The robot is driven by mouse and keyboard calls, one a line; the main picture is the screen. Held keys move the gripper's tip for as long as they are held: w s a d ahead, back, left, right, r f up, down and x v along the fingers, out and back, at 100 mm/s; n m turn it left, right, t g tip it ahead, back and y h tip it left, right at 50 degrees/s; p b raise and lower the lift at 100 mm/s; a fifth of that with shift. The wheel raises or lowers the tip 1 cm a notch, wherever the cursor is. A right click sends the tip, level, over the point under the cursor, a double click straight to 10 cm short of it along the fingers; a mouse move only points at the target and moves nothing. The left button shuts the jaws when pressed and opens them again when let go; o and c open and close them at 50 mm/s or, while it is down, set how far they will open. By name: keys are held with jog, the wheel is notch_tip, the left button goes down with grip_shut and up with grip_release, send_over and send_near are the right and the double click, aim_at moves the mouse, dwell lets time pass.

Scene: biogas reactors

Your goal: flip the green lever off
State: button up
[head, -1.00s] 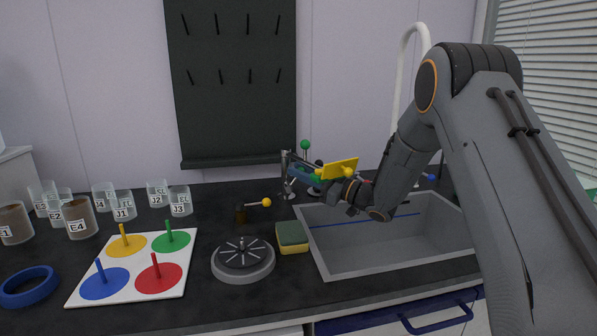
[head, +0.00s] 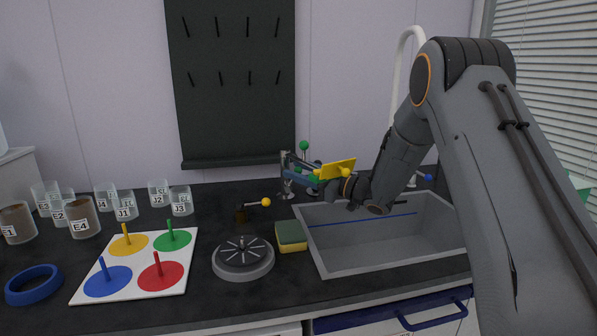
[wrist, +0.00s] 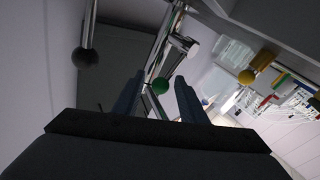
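The green-balled lever (head: 304,146) stands at the back of the counter, its ball on top of an upright thin rod. My gripper (head: 291,166) reaches left in front of its rod and hides the lower part. In the wrist view my gripper (wrist: 158,82) has its two dark fingers apart. The gripper holds nothing that I can see.
A yellow-balled lever (head: 265,202) is left of the sink (head: 375,262), and a blue-balled one (head: 428,178) stands behind it. A sponge (head: 291,236), a grey round base (head: 243,260), a peg board (head: 192,285) and several labelled beakers (head: 125,206) occupy the counter. A dark ball (wrist: 85,57) hangs left in the wrist view.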

jog(key=r+v, duration=0.1)
jog(key=v, duration=0.6)
jog(key=shift+s+d+f+b, duration=0.15)
jog(key=shift+d+f+b, duration=0.2)
jog(key=shift+f, duration=0.15)
